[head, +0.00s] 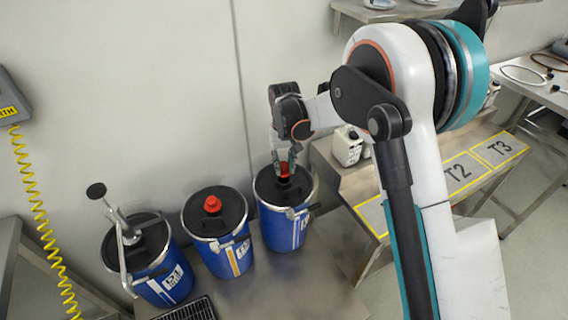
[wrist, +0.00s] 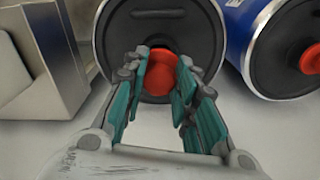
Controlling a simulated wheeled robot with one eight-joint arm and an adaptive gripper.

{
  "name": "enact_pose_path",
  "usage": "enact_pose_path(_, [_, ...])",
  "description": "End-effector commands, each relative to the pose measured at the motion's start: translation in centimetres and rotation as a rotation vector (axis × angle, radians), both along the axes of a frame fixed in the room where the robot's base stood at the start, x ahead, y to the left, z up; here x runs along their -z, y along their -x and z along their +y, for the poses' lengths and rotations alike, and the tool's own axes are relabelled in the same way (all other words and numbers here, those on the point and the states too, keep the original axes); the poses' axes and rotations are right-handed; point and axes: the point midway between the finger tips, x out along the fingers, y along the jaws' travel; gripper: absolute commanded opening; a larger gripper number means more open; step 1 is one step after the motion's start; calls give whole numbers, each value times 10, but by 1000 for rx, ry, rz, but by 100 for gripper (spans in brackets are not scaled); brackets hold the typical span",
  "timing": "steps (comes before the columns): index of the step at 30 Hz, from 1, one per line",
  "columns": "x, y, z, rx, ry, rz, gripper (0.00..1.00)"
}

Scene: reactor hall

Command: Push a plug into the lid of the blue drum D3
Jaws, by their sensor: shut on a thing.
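Three blue drums with black lids stand in a row in the head view. My gripper (head: 286,160) is over the right drum (head: 285,230), pointing down. It is shut on a red plug (head: 284,170), which shows at the lid of that drum. In the wrist view the red plug (wrist: 163,72) sits between the teal finger pads of my gripper (wrist: 166,85), in front of the black lid (wrist: 195,30). I cannot tell how deep the plug sits in the lid. The drum label is too small to read.
The middle drum (head: 228,255) has a red plug (head: 212,204) in its lid. The left drum (head: 170,285) carries a metal lever device (head: 122,225). A bench marked T2 and T3 (head: 440,190) with a white canister (head: 347,146) stands right. A yellow coiled cable (head: 40,220) hangs left.

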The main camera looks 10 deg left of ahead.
Motion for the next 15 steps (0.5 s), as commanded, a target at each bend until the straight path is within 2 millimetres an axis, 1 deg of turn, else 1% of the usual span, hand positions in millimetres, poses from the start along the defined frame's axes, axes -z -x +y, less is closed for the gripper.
enact_pose_path(9, [0,0,0,0,0,0,6])
enact_pose_path(15, [4,0,0,0,0,0,6])
